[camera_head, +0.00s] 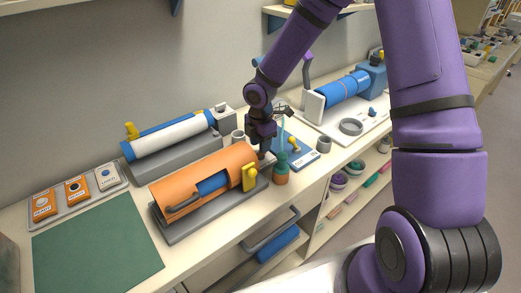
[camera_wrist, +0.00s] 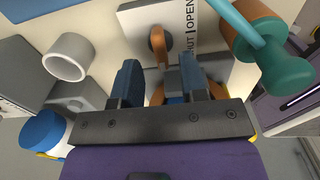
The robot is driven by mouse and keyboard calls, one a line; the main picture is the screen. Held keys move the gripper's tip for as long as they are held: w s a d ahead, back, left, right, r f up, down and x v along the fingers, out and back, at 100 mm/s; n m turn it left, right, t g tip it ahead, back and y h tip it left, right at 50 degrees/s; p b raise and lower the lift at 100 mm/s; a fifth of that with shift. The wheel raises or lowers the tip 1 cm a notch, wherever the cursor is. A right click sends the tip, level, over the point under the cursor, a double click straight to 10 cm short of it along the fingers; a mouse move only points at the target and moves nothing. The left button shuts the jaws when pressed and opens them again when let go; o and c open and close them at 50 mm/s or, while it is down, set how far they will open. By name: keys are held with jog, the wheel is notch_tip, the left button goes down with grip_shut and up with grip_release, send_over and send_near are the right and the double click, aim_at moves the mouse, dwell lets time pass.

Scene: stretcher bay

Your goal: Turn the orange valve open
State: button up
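The orange valve (camera_wrist: 157,42) shows in the wrist view as a rounded orange handle on a pale plate (camera_wrist: 133,22) marked SHUT and OPEN. It lies just beyond my gripper's fingertips, near the middle of the picture. My gripper (camera_wrist: 160,75) has its two dark fingers apart, with a gap between them. More orange and blue parts show behind and between the fingers, partly hidden. I cannot tell whether a finger touches the handle. In the head view my gripper (camera_head: 262,148) points down at the right end of the orange-covered cylinder unit, and hides the valve there.
The orange-covered unit (camera_head: 205,180) lies left of my gripper. A white roll (camera_head: 168,138) is behind it. A green mat (camera_head: 95,245) lies clear at front left.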

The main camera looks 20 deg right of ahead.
jog(key=shift+f, duration=1.55)
grip_shut()
